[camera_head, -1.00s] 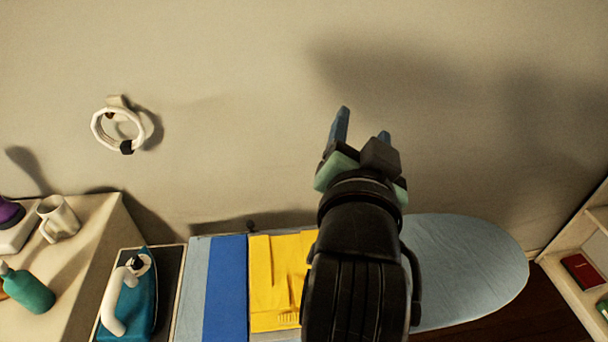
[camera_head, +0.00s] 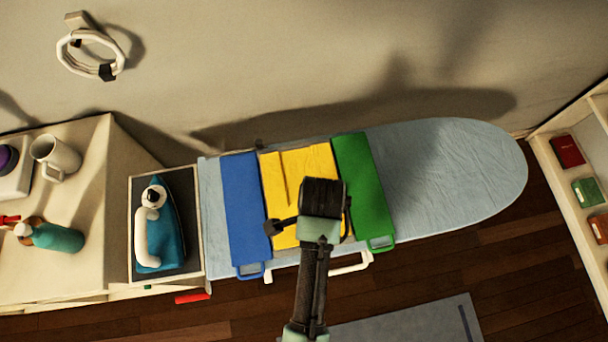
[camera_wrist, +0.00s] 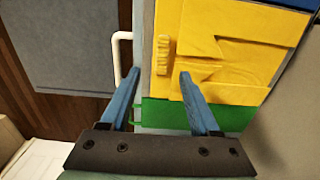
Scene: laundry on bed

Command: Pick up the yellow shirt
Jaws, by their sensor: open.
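The yellow shirt (camera_head: 302,165) lies flat between a blue panel (camera_head: 240,205) and a green panel (camera_head: 362,185) on the pale blue ironing board (camera_head: 450,170). In the wrist view the yellow shirt (camera_wrist: 225,45) has raised folds and a ribbed strip near its left edge. My gripper (camera_wrist: 160,74) is open and empty, its two blue fingers pointing toward the shirt's left edge in that view. In the head view my wrist covers the shirt's lower part and hides the fingers. I cannot tell how high above the shirt they are.
An iron (camera_head: 160,235) stands on a dark pad left of the panels. A mug (camera_head: 55,157) and a teal bottle (camera_head: 55,237) are on the left table. A shelf (camera_head: 545,160) with books is at the right. The board's right end is clear.

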